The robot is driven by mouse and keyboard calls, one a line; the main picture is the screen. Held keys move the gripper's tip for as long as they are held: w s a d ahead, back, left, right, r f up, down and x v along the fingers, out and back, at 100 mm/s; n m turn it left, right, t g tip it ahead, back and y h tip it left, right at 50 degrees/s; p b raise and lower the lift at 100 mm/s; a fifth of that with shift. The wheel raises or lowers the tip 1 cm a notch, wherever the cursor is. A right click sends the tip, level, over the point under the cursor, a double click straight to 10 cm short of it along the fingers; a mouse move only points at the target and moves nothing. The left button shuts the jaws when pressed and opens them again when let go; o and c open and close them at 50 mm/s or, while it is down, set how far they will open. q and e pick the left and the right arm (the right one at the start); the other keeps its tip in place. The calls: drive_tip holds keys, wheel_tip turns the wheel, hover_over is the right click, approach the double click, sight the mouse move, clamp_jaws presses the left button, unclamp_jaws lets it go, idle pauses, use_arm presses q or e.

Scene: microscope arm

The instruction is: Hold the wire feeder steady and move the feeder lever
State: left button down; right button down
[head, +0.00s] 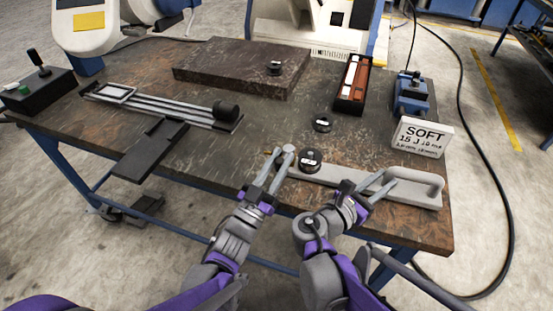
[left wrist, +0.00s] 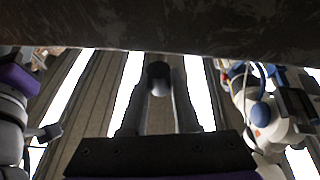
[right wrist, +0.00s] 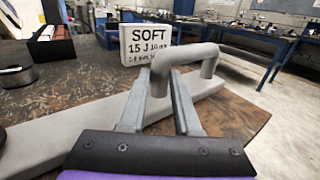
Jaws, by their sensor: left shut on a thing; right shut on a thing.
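The wire feeder (head: 335,178) is a long pale grey bar on the front right of the table, with a raised handle (head: 425,184) at its right end. The feeder lever (head: 288,149), a light grey round-topped post, stands at its left end. My left gripper (head: 277,164) is shut on the lever; in the left wrist view a dark-ended rod (left wrist: 159,80) shows between its fingers. My right gripper (head: 386,181) is shut on the feeder's handle; the right wrist view shows its fingers closed against the grey handle bar (right wrist: 186,54). Finger contact on the lever is partly hidden.
A black knob (head: 311,160) sits by the bar and another (head: 322,124) lies behind it. A white SOFT sign (head: 422,138), a blue device (head: 412,95) and a black box with reddish blocks (head: 353,85) stand behind. A slide rail (head: 165,108) and dark slab (head: 235,65) lie further left.

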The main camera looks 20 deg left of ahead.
use_arm(q)
drive_tip(key=shift+d+n+y, duration=0.4)
drive_tip(key=shift+n+y, duration=0.15)
drive_tip(key=shift+y, duration=0.5)
drive_tip(key=shift+d+n+y, duration=0.35)
drive_tip(key=shift+n+y, duration=0.2)
drive_tip(key=shift+y, duration=0.5)
drive_tip(key=shift+w+d+n+y, duration=0.1)
drive_tip(key=shift+n+y, duration=0.2)
drive_tip(key=shift+y, duration=0.5)
drive_tip(key=c, duration=0.7)
unclamp_jaws()
drive_tip(key=shift+o, duration=0.2)
drive_tip(key=shift+f, duration=0.1)
drive_tip(key=v, duration=1.2)
drive_tip(key=shift+f, duration=0.1)
